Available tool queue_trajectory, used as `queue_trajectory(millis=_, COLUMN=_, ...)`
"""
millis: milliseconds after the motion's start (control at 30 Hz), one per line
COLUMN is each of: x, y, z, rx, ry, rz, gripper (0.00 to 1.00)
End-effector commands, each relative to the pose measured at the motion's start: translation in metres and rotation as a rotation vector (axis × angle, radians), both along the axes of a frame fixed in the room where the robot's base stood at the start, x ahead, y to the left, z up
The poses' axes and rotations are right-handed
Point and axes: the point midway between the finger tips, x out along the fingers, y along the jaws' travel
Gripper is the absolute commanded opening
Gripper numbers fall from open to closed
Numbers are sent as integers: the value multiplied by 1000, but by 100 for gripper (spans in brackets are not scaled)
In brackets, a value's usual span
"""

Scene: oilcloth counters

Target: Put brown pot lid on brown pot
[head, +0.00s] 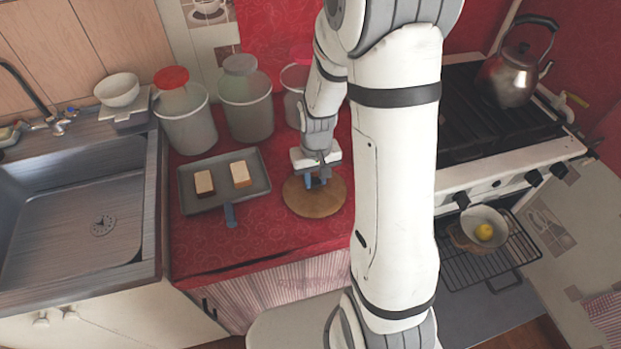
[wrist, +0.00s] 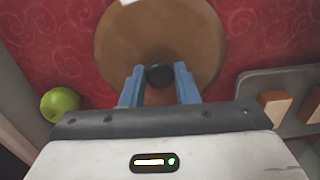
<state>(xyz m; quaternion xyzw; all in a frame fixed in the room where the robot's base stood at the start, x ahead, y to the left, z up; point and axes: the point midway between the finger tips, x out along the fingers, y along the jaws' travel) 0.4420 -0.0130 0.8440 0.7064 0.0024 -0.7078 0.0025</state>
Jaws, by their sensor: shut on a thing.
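The brown pot lid (head: 314,200) is a round brown disc over the red counter, left of my white arm. It also shows in the wrist view (wrist: 190,38), with a dark round knob (wrist: 160,76). My gripper (head: 316,183) is above the lid, its blue fingers shut on the knob. In the wrist view the fingers (wrist: 157,72) sit on either side of the knob. I cannot tell whether the lid touches the counter. A round vessel (head: 484,212), pale inside with brownish parts beside it, stands on the oven rack and holds a yellow fruit (head: 484,231); it may be the brown pot.
A grey tray (head: 215,162) with two bread slices lies left of the lid. Several canisters (head: 246,108) stand behind it. A green apple (wrist: 60,103) shows in the wrist view. A kettle (head: 512,72) stands on the stove. The oven rack (head: 505,265) sticks out at right.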

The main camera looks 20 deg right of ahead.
Motion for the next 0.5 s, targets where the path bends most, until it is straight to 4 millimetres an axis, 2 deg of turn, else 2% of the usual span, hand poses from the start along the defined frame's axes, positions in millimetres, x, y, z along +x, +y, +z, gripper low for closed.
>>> queue_trajectory(millis=367, x=0, y=-1, z=-6, rx=0, ry=-1, rz=-4, gripper=0)
queue_trajectory(millis=400, x=0, y=-1, z=-5, rx=0, ry=-1, rz=-4, gripper=29)
queue_trajectory(millis=500, x=0, y=-1, z=-4, rx=0, ry=-1, rz=-4, gripper=37)
